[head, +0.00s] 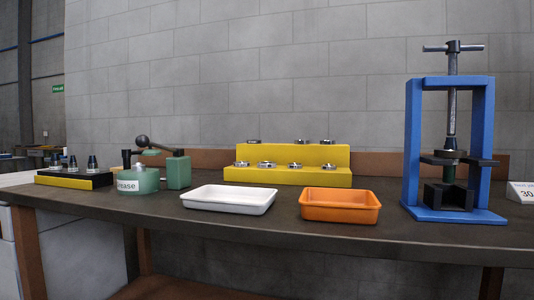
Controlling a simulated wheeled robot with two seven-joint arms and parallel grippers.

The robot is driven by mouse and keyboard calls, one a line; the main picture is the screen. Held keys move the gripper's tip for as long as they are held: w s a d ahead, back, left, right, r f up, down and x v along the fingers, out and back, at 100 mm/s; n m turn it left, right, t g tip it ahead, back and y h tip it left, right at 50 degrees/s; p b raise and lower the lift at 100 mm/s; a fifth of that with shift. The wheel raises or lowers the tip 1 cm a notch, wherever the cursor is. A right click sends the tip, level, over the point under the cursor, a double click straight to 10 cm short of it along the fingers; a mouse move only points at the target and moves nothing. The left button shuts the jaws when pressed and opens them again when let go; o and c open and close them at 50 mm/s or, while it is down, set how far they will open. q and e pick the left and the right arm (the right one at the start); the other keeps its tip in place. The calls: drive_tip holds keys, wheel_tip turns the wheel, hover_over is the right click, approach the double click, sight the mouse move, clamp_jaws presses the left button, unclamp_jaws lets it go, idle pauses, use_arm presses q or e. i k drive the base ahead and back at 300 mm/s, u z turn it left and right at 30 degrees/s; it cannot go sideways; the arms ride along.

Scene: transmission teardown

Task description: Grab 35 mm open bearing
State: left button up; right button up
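Several ring-shaped metal bearings sit on a yellow stepped rack (300,178) at the back middle of the workbench. The lower step holds a row with a bearing at the left (241,165), a wider one (266,165), another (295,166) and one at the right (328,167). The upper step holds more, including one at the left (253,141) and one at the right (328,141). I cannot tell their sizes or whether each is open or sealed. Neither of my grippers is in view.
A white tray (230,209) and an orange tray (340,213), both empty, stand before the rack. A blue press (412,150) stands right, beside a sign reading 30 (524,192). Left are a grease pot (138,182), a green lever tool (178,172) and a black-yellow holder (72,181).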

sight(262, 165)
drive_tip(key=z, duration=1.9)
drive_tip(key=k, duration=0.85)
drive_tip(key=u, duration=0.75)
drive_tip(key=i, duration=0.5)
